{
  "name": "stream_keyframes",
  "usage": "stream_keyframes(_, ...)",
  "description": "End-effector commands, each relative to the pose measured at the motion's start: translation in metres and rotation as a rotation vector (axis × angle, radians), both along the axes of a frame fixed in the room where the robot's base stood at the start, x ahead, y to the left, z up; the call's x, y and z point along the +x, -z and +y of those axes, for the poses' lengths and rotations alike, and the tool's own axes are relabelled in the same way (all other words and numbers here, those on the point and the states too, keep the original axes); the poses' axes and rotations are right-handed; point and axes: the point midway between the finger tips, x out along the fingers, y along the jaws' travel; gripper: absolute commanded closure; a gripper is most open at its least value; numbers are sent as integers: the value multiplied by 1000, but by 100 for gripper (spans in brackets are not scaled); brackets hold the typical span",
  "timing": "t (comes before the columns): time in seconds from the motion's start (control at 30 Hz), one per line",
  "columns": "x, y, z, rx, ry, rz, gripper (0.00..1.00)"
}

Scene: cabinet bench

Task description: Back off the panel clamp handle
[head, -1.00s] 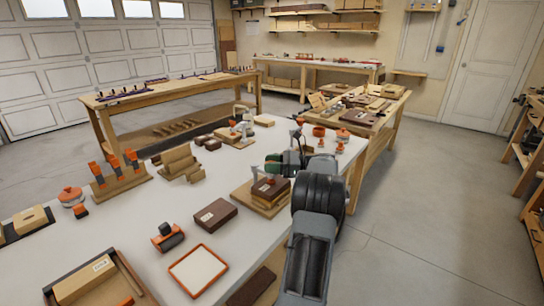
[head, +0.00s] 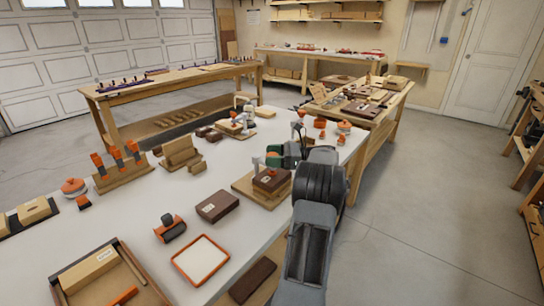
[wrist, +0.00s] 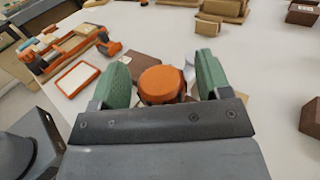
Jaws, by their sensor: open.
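The panel clamp's handle is an orange round knob (wrist: 163,84), seen from above in the wrist view. My gripper (wrist: 162,66) is open, with one green finger left of the knob and the other right of it. A gap shows on each side, so neither finger appears to touch it. The clamp's body below the knob is mostly hidden by the knob and my gripper.
An orange-rimmed tray (head: 201,260), a brown box (head: 217,206) and an orange-and-black tool (head: 170,228) lie left on the white bench. A white-and-orange device (head: 244,105) stands farther back. Orange knobbed items (head: 343,127) stand behind my gripper.

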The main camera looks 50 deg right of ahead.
Motion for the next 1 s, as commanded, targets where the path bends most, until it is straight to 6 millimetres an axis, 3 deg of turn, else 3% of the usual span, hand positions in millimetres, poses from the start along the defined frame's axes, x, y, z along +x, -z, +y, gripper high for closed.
stream_keyframes(0.23, -14, -1, -13, -1, 2, 1, 29)
stream_keyframes(0.7, -86, -2, -76, 0, 1, 0, 29)
stream_keyframes(1.0, -100, -2, -89, 1, 0, 1, 29)
